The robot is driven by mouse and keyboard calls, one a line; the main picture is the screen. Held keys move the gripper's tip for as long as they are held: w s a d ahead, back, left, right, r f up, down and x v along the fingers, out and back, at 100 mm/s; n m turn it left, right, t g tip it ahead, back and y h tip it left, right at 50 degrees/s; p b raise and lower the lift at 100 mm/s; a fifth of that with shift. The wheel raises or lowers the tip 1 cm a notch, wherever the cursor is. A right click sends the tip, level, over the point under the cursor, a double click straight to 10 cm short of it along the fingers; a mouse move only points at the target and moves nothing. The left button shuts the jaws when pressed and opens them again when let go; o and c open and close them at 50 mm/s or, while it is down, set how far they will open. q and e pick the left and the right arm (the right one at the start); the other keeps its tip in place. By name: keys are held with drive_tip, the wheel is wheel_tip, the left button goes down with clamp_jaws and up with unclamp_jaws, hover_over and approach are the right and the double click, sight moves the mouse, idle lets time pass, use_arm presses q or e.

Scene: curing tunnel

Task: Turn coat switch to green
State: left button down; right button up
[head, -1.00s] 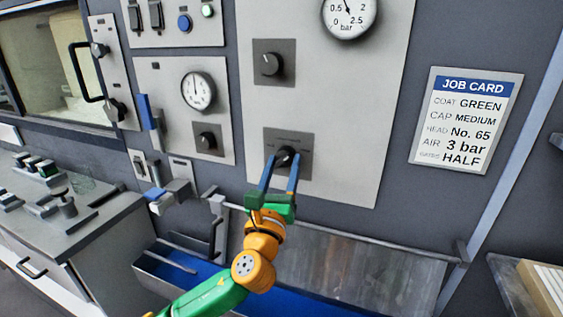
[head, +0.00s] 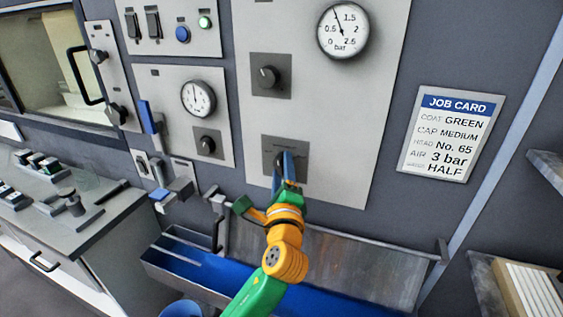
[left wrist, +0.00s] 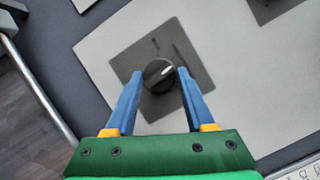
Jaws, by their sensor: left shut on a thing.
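A dark round switch knob with a pale pointer line (left wrist: 157,70) sits on a grey square plate (head: 271,143) low on the light wall panel. My left gripper (head: 284,160) is shut on this knob, its blue fingers on either side of it, as the left wrist view also shows. In the head view the fingers hide most of the knob. The plate's lettering is too small or covered to read. The job card (head: 450,135) on the wall reads coat GREEN. My right gripper is not in view.
Another knob (head: 267,76) and a pressure gauge (head: 343,31) are above on the same panel. A smaller gauge (head: 198,98) is on the panel to the left. A blue-lined trough (head: 185,262) lies below, with a control desk (head: 85,225) at left.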

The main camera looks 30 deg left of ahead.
use_arm(q)
drive_tip(key=shift+r+n+g+h+p, duration=0.2)
drive_tip(key=shift+n+g+h+p, duration=0.15)
drive_tip(key=shift+n+p, duration=0.85)
drive_tip(key=shift+n, duration=0.3)
drive_tip(key=shift+c, duration=1.4)
unclamp_jaws()
drive_tip(key=shift+w+f, duration=0.1)
drive_tip(key=b+v, duration=0.2)
drive_tip(key=v, duration=0.5)
drive_tip(key=shift+d, duration=0.1)
